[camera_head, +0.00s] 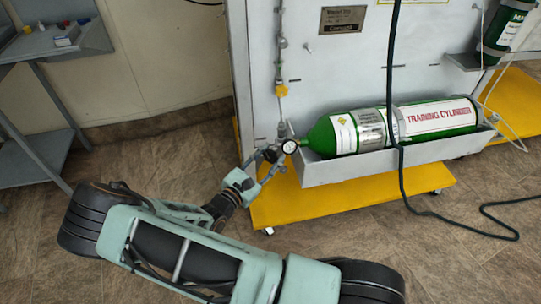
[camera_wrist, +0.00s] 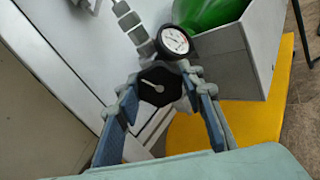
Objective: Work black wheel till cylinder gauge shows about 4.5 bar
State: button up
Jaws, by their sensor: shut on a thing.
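The black wheel (camera_wrist: 159,85) shows in the wrist view as a dark knob with a pale mark, between the two fingers of my gripper (camera_wrist: 161,93). My gripper is shut on the wheel. The cylinder gauge (camera_wrist: 175,40) has a white round dial and sits just beyond the wheel, up and to the right. The gauge also shows in the head view (camera_head: 290,146), but its reading is too small to tell. The green training cylinder (camera_head: 400,127) lies on its side to the right of the gauge. In the head view my gripper (camera_head: 267,158) partly hides the wheel.
The cylinder rests in a grey tray (camera_head: 350,168) on a white panel with a yellow base (camera_head: 330,204). A dark hose (camera_head: 392,90) hangs in front of the cylinder and runs over the floor. A grey shelf stand (camera_head: 40,150) is at left. Open floor lies between.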

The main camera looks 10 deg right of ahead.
jog(key=shift+m+p, duration=1.2)
jog(key=shift+m, duration=1.6)
jog(key=o, duration=1.2)
jog(key=shift+a, duration=0.1)
jog(key=v, duration=1.2)
